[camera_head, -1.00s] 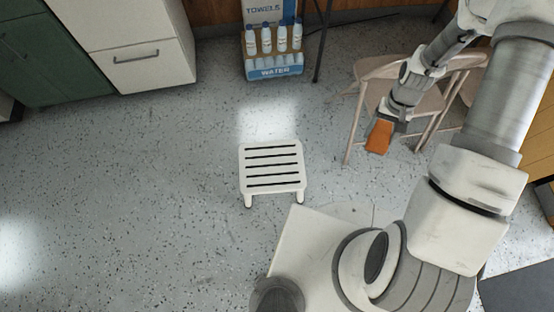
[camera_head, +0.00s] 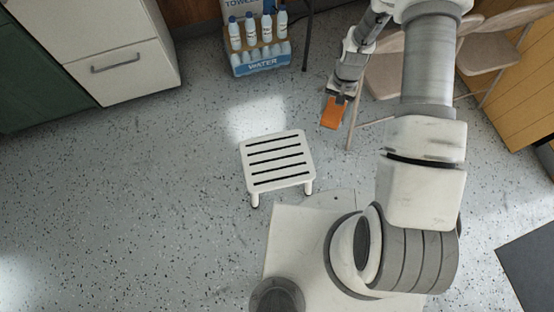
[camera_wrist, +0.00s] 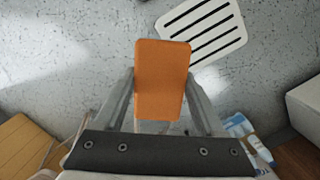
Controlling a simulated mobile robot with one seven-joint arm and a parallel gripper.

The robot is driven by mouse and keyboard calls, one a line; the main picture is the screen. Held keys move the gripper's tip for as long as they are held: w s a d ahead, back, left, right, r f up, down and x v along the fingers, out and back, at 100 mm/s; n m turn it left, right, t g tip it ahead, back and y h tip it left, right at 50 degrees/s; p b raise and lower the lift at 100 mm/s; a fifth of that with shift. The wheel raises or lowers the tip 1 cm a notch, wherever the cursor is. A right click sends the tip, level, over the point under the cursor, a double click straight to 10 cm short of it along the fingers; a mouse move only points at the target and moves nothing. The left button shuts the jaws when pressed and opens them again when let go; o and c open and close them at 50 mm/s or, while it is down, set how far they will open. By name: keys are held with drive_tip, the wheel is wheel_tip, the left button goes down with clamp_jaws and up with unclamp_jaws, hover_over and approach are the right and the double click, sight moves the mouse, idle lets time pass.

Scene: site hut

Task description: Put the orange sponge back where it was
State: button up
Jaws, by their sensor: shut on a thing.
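The orange sponge (camera_head: 333,112) is held in my gripper (camera_head: 342,96), in the air over the floor to the right of a white slatted stool (camera_head: 277,160). In the wrist view the sponge (camera_wrist: 161,82) stands out between the two fingers of my gripper (camera_wrist: 160,108), which are shut on its sides. The stool (camera_wrist: 203,30) shows beyond the sponge in the wrist view, apart from it. The stool's slatted top is bare. I cannot tell from these views where the sponge was before.
A pack of water bottles (camera_head: 260,62) stands at the back. Folding chairs (camera_head: 383,72) stand behind and right of my arm. A white drawer cabinet (camera_head: 118,65) is at the back left. A dark mat (camera_head: 530,262) lies at the lower right. The floor on the left is clear.

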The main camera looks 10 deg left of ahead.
drive_tip(key=w+a+f+m+b, duration=0.2)
drive_tip(key=a+f+b, duration=0.15)
drive_tip(key=f, duration=0.45)
drive_tip(key=w+a+f+m+b, duration=0.1)
drive_tip(key=w+a+f+b, duration=0.1)
drive_tip(key=f+b, duration=0.4)
drive_tip(key=w+a+f+m+b, duration=0.2)
drive_tip(key=a+f+b, duration=0.1)
drive_tip(key=f, duration=0.6)
drive_tip(key=b, duration=0.3)
hover_over(277, 157)
drive_tip(key=shift+y, duration=0.4)
drive_tip(key=f, duration=0.7)
drive_tip(key=shift+w+d, duration=0.15)
drive_tip(key=shift+w, duration=0.1)
drive_tip(key=shift+f+b, duration=0.9)
drive_tip(key=shift+f, duration=1.15)
drive_tip(key=shift+f, duration=0.1)
drive_tip(key=shift+f+b, duration=0.15)
drive_tip(key=shift+b, duration=0.15)
drive_tip(key=o, duration=1.2)
drive_tip(key=shift+c, duration=0.2)
